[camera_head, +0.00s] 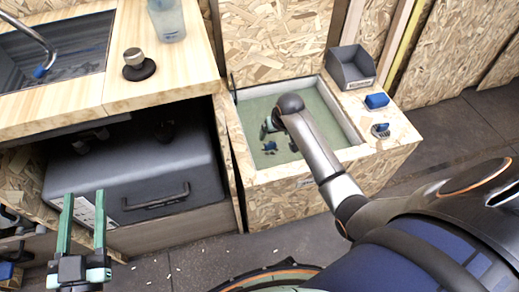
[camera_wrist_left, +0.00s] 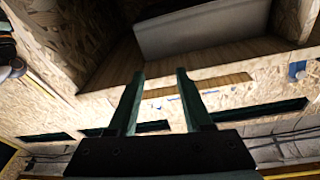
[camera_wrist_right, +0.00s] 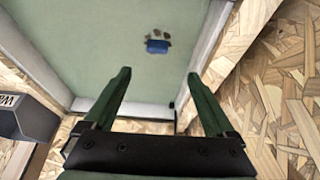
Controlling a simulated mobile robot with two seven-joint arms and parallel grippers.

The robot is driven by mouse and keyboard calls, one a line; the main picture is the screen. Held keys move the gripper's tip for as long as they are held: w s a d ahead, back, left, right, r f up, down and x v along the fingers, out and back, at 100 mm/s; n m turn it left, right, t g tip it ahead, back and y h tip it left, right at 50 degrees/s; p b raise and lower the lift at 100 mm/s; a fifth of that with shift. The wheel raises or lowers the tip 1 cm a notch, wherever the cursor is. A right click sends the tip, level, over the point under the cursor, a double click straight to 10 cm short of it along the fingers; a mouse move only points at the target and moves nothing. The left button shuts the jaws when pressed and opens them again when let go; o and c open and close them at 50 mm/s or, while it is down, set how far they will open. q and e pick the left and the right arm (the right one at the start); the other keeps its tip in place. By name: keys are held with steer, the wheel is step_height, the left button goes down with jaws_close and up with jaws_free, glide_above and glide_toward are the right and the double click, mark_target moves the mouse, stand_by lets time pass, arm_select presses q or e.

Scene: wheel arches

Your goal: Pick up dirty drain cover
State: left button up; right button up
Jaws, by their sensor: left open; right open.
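A small blue piece with brown bits around it, which looks like the dirty drain cover (camera_wrist_right: 157,46), lies on the pale green floor of the square basin (camera_wrist_right: 40,50) in the right wrist view. It also shows in the head view (camera_head: 270,147), close to my right gripper (camera_head: 265,129). My right gripper (camera_wrist_right: 158,76) is open and empty, its fingers pointing toward the basin floor with the blue piece beyond and between the tips. My left gripper (camera_head: 84,198) is open and empty at the lower left, in front of the cabinet. It also shows open in the left wrist view (camera_wrist_left: 160,74).
The basin has raised walls inside a chipboard box. A grey bin (camera_head: 350,67), a blue block (camera_head: 376,100) and a small blue-and-metal item (camera_head: 381,130) stand on its rim. A wooden counter (camera_head: 80,95) carries a dark knob-like object (camera_head: 138,65) and a bottle (camera_head: 167,20).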

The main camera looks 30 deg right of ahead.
mark_target(271, 144)
steer(key=b+x, duration=0.3)
steer(key=x, duration=0.3)
steer(key=shift+w+d+f+b, duration=0.1)
steer(key=shift+f+b, duration=0.15)
steer(key=shift+b, duration=0.05)
steer(key=shift+w+f, duration=0.2)
steer(key=shift+f, duration=0.15)
steer(key=b+x, duration=0.3)
steer(key=x, duration=0.1)
steer(key=shift+s+d+f+b, duration=0.15)
steer(key=shift+d+b, duration=0.1)
steer(key=shift+b, duration=0.05)
steer(key=shift+w+f, duration=0.25)
steer(key=shift+f, duration=0.1)
arm_select(q)
steer(key=s+d+r+m+t+h, duration=0.2)
steer(key=s+r+m+h, duration=0.4)
steer(key=r+h, duration=0.3)
steer(key=shift+s+r+t, duration=0.5)
steer(key=shift+r+t, duration=0.05)
steer(key=shift+t, duration=0.15)
steer(key=shift+m, duration=0.3)
arm_select(e)
jaws_close()
